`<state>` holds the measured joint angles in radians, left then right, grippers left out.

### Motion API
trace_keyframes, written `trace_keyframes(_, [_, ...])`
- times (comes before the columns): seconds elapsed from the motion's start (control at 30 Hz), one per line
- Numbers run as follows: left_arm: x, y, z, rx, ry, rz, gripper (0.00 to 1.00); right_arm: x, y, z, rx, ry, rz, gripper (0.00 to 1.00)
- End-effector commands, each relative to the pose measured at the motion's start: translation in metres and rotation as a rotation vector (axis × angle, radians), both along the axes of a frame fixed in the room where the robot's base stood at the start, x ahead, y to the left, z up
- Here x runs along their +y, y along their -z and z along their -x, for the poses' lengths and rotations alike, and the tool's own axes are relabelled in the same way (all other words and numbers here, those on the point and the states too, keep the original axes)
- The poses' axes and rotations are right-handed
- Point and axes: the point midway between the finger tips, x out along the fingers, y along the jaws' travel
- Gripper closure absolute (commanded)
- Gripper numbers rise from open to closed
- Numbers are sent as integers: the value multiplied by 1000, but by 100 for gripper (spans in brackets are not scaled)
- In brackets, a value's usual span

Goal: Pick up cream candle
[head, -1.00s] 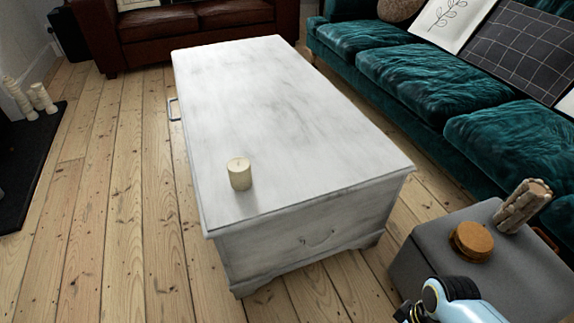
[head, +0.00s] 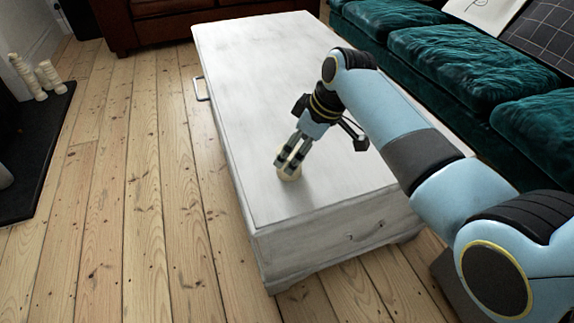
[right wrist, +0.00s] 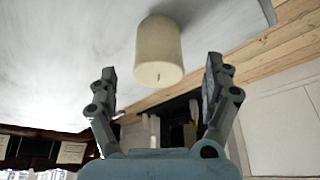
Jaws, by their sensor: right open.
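The cream candle (head: 289,175) stands on the white chest near its front left corner. In the head view my right gripper (head: 289,160) covers most of it. In the right wrist view the whole candle (right wrist: 158,52) shows ahead of the fingers, its wick end towards me. My right gripper (right wrist: 160,85) is open, with one finger to each side of the candle's line. The candle appears just beyond the fingertips, and I see no contact. My left gripper is not in view.
The white chest (head: 250,60) has a clear top apart from the candle. A green sofa (head: 450,60) runs along the right and a brown sofa (head: 170,22) stands at the back. Other candles (head: 46,75) stand on a dark hearth (head: 35,150) at the left. Floorboards (head: 150,200) are free.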

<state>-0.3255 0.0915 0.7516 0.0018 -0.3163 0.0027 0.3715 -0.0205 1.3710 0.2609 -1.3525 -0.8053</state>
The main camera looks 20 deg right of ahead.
Motion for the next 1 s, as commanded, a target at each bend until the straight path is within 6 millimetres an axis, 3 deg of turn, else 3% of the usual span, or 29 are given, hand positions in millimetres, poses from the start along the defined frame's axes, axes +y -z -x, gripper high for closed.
trace_keyframes(0.13, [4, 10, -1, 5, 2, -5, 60, 4, 17, -4, 1, 0, 1, 16])
trace_keyframes(0.2, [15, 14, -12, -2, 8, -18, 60, 6, 31, -7, 4, 0, 1, 16])
trace_keyframes(0.33, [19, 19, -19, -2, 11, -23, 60, 12, 47, -12, 3, 0, 0, 16])
trace_keyframes(0.67, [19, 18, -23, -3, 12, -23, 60, 14, 49, -15, -2, 1, 1, 17])
trace_keyframes(1.0, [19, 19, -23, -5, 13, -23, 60, 13, 49, -15, -1, 1, 1, 62])
